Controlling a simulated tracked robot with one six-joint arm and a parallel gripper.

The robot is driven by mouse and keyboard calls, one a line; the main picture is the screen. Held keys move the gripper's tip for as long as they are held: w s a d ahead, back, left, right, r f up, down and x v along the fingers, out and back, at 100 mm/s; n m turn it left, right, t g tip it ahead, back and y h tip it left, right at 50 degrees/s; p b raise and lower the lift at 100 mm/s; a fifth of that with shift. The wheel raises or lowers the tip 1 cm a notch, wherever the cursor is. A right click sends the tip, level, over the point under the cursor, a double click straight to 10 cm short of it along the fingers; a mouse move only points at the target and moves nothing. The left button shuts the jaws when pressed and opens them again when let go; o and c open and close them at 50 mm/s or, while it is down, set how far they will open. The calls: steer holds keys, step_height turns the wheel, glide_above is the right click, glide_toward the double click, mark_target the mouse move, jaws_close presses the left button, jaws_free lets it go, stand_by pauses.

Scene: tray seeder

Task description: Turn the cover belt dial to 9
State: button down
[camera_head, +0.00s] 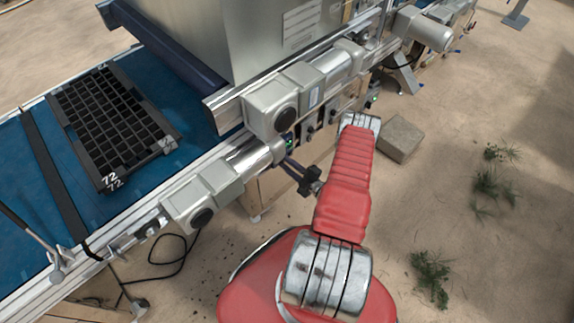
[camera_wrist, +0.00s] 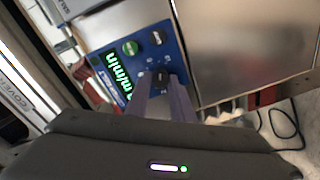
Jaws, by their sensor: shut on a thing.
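The blue control panel (camera_wrist: 108,58) fills the upper middle of the wrist view. It carries a green lit display (camera_wrist: 112,70) reading "m/min"; its digits are not readable. My gripper (camera_wrist: 160,88) is shut on a small black dial (camera_wrist: 160,75) on the panel, and its fingers cover much of it. The dial's scale is too small and hidden to read, so its setting cannot be told. In the head view my gripper (camera_head: 291,164) reaches to the machine's side below the conveyor, where the panel is mostly hidden.
A bare metal box (camera_wrist: 245,45) stands close on the right. In the head view, grey motors (camera_head: 270,106) jut out above my gripper, and a black tray (camera_head: 115,125) lies on the blue belt.

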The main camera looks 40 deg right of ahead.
steer(key=shift+f, duration=0.1)
steer(key=c, duration=1.5)
jaws_free()
steer(key=shift+c, duration=0.2)
steer(key=s, duration=1.3)
steer(key=shift+s+d+r, duration=0.25)
steer(key=shift+s+d, duration=0.15)
steer(key=shift+d, duration=0.05)
